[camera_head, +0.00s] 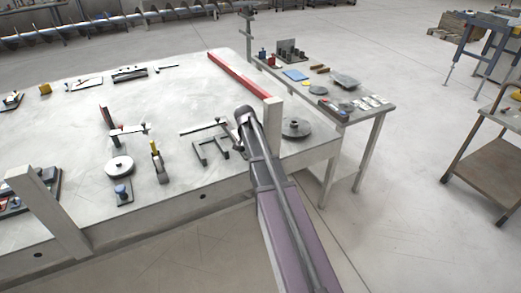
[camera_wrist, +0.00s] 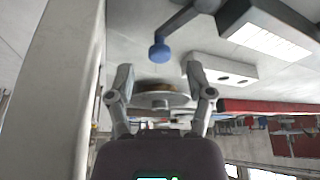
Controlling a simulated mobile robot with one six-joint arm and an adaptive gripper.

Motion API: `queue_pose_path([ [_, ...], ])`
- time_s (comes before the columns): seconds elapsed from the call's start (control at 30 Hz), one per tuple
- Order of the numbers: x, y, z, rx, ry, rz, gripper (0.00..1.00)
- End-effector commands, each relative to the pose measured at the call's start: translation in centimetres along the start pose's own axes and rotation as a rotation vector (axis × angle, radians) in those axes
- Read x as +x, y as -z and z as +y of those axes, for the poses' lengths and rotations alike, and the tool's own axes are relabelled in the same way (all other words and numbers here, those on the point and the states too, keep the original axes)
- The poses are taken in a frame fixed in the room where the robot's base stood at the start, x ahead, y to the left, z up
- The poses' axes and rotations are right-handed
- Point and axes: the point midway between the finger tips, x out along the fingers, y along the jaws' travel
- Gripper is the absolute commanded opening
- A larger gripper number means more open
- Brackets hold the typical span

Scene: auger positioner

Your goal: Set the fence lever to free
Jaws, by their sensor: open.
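A dark lever with a round blue knob (camera_wrist: 160,53) shows in the wrist view, beyond and above my gripper's fingertips. It may be the fence lever; I cannot tell its setting. My gripper (camera_wrist: 160,78) is open, with nothing held between its fingers, apart from the knob. A round metal disc (camera_wrist: 160,98) shows farther back between the fingers. In the head view my arm reaches over the table's front right edge, and its end (camera_head: 241,146) is partly hidden. A long red bar (camera_head: 237,75) lies along the table's right side.
The pale table (camera_head: 75,100) also carries a white disc (camera_head: 119,166), a yellow-and-black handle (camera_head: 157,160), a blue knob on a plate (camera_head: 122,192) and a disc (camera_head: 296,127). A pale post (camera_head: 272,125) stands close beside my arm. A side bench (camera_head: 365,115) stands right.

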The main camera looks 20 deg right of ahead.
Motion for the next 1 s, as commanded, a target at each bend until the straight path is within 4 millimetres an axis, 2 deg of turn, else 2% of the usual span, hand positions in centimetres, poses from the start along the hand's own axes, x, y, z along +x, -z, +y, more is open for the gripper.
queue_pose_path([
  [0.03,0.8,-0.1,0.0,0.000,0.000,0.000,0.68],
  [0.3,2.0,0.0,0.0,0.001,0.000,0.000,0.68],
  [0.73,2.1,0.1,0.1,0.002,0.000,0.000,0.68],
  [0.77,2.1,0.1,0.1,0.002,-0.001,0.000,0.65],
  [0.9,2.2,0.1,0.1,0.002,-0.001,0.000,0.23],
  [0.97,2.2,0.1,0.1,0.002,-0.001,0.000,0.05],
  [1.0,2.2,0.1,0.1,0.002,-0.001,0.000,0.00],
])
